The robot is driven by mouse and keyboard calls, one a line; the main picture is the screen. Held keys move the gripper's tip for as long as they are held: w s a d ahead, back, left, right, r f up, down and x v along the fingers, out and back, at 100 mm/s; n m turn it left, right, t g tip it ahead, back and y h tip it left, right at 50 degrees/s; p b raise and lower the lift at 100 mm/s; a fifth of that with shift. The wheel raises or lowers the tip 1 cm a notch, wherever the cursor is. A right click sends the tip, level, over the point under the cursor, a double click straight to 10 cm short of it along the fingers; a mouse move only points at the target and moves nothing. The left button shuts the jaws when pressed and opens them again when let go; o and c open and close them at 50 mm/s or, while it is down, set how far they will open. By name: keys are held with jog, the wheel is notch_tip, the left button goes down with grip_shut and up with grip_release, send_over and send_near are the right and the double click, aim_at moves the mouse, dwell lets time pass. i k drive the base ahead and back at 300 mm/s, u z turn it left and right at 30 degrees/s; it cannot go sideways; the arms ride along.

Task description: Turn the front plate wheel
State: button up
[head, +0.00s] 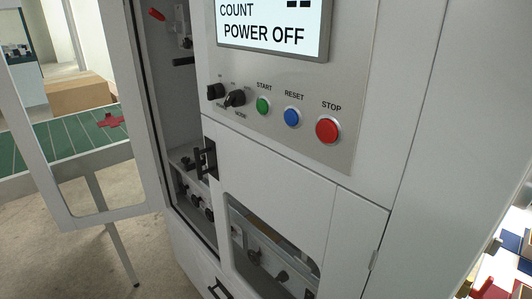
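A grey-white box-forming machine (290,170) fills the middle of the view. No part is marked as the front plate wheel, and I cannot tell which one it is. Several small black knobs or wheels (194,205) sit low inside the open bay at the left. More dark fittings (252,255) show behind the window of the lower door, partly hidden by its frame. A black handle (205,160) is at that door's upper left. My gripper is not in view.
A framed door (146,120) stands open at the left. The control panel has a display (275,28) reading POWER OFF, two black selector knobs (235,98), and green, blue and red (328,130) buttons. A green conveyor (60,138) lies behind left; coloured boxes (505,275) are at lower right.

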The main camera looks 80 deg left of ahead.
aim_at(195, 201)
jog(key=u, duration=1.3)
jog(key=k, duration=1.55)
jog(key=u, duration=2.95)
jog(key=i, duration=2.05)
jog(key=z, duration=0.3)
